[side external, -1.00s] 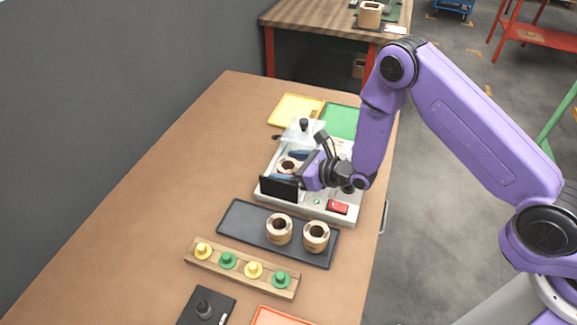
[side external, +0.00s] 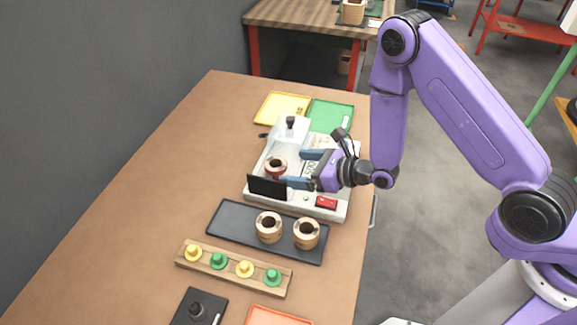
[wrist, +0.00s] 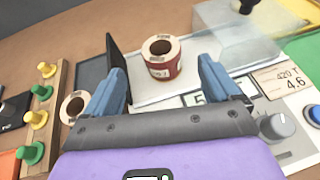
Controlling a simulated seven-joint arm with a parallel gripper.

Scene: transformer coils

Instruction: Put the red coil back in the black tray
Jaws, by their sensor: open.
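The red coil (side external: 276,167), a wooden spool with a red band, stands upright on the grey test machine (side external: 325,207). In the wrist view the red coil (wrist: 162,62) is ahead of my fingertips, roughly centred between them. My gripper (side external: 297,169) is open and empty, its blue fingers level and pointing at the coil from the right; the wrist view shows the spread fingers (wrist: 163,80). The black tray (side external: 226,220) lies in front of the machine with two pale coils, (side external: 269,228) and (side external: 306,233), standing on its middle and right; its left part is bare.
A black upright panel (side external: 267,187) stands on the machine between coil and tray. A clear cover (side external: 290,133) is behind the coil. A wooden rack (side external: 232,268) with yellow and green pegs lies before the tray. Yellow (side external: 281,107) and green (side external: 330,114) trays are behind.

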